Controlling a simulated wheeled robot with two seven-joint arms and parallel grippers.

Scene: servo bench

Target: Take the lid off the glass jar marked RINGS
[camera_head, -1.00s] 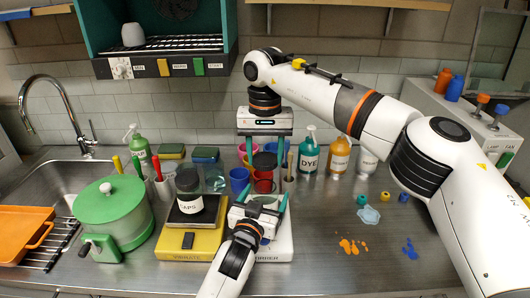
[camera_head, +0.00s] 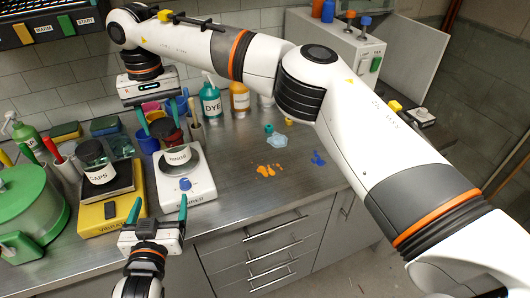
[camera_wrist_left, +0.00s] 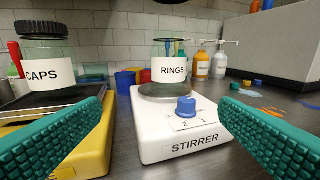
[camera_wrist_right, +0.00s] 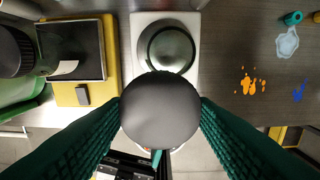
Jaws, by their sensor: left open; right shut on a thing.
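The glass jar marked RINGS (camera_head: 179,161) stands upright on the white stirrer (camera_head: 187,186); it also shows in the left wrist view (camera_wrist_left: 169,64). Its top is uncovered. My right gripper (camera_head: 160,122) is shut on a dark round lid (camera_wrist_right: 160,109) and holds it up, apart from the jar. In the right wrist view the open jar (camera_wrist_right: 167,49) lies beyond the lid. My left gripper (camera_head: 158,208) is open and empty, in front of the stirrer near the bench's front edge. The jar stands clear of its fingers.
A lidded jar marked CAPS (camera_head: 99,168) stands on a yellow device (camera_head: 108,212) left of the stirrer. Cups, a DYE bottle (camera_head: 210,103) and other bottles stand behind. Orange (camera_head: 268,170) and blue spills mark the mostly clear bench at right.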

